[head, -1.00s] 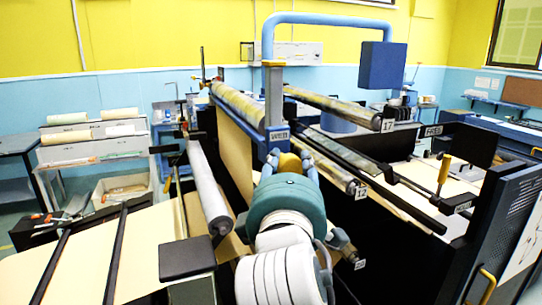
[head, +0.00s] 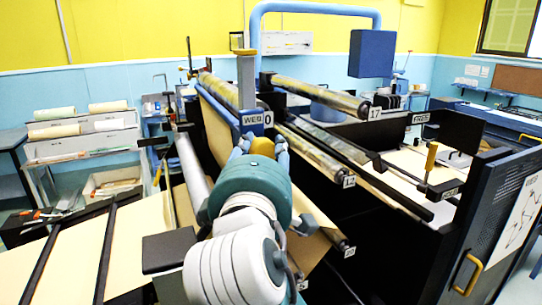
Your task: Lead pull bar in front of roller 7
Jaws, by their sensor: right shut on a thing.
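My right gripper (head: 262,148) is in the middle of the head view, seen from behind over its teal wrist. Its blue fingers are shut on a yellow-orange grip (head: 262,146), largely hidden between them. A blue block marked "WEG" and "0" (head: 256,121) is just beyond the fingers, with a grey post above it. I cannot tell whether the grip belongs to the pull bar. Rollers with tags 17 (head: 318,97) and 12 (head: 318,157) run to the right of the gripper. No tag 7 is readable. My left gripper is out of view.
A grey roller (head: 191,162) lies left of my arm, with brown paper hanging beyond it. A dark cabinet with a yellow handle (head: 468,272) stands at the right. A blue pipe frame (head: 318,7) arches over the machine. Shelves with paper rolls (head: 82,135) stand at the left.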

